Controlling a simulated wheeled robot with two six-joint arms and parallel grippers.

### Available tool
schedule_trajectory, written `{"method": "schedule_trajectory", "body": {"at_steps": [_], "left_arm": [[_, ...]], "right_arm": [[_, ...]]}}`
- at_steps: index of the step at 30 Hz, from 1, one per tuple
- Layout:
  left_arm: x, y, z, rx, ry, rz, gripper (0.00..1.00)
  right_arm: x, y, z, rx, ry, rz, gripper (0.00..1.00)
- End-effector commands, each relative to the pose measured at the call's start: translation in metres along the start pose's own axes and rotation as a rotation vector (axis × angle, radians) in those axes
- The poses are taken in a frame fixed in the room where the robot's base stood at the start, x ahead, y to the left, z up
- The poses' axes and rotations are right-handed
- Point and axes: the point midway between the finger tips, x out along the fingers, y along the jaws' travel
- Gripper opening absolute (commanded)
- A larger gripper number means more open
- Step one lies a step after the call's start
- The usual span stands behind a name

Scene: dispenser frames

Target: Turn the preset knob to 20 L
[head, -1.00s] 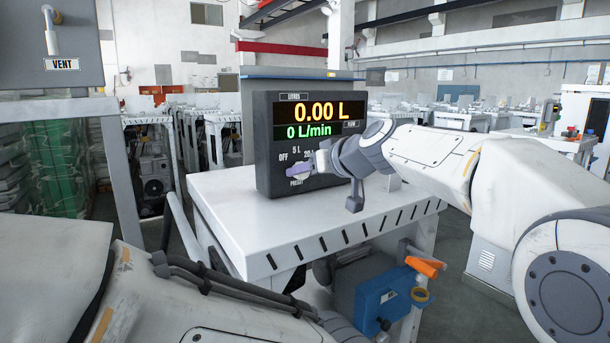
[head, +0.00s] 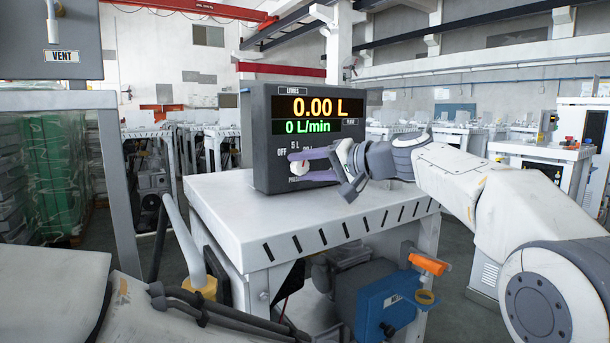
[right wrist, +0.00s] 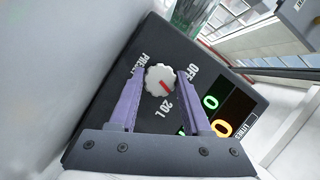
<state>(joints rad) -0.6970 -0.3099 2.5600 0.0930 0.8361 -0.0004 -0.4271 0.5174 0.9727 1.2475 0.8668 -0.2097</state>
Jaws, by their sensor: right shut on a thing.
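The dark dispenser panel (head: 262,175) stands on a white table. Its display (head: 317,106) reads 0.00 L and 0 L/min. The white preset knob (head: 299,168) is low on its face; it also shows in the right wrist view (right wrist: 154,75). Its red mark points between the OFF and 20 L labels, toward the right finger. My right gripper (head: 304,166) is shut on the knob, one purple finger on each side; its fingers also show in the right wrist view (right wrist: 161,84). The 5 L label is hidden there. My left gripper is out of view.
The white table (head: 225,200) has free room in front of the panel. Under its edge are a blue box (head: 393,300) and an orange handle (head: 428,263). A grey cabinet marked VENT (head: 62,56) stands at the upper left.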

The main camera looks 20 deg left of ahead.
Motion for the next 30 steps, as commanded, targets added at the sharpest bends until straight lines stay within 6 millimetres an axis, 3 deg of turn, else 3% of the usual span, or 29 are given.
{"method": "schedule_trajectory", "body": {"at_steps": [15, 30], "left_arm": [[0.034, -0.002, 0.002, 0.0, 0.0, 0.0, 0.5], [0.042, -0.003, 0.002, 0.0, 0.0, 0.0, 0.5]], "right_arm": [[0.0, 0.006, 0.001, 0.377, 0.0, -0.154, 0.0], [0.0, 0.004, 0.001, 0.494, 0.0, -0.201, 0.0]]}}
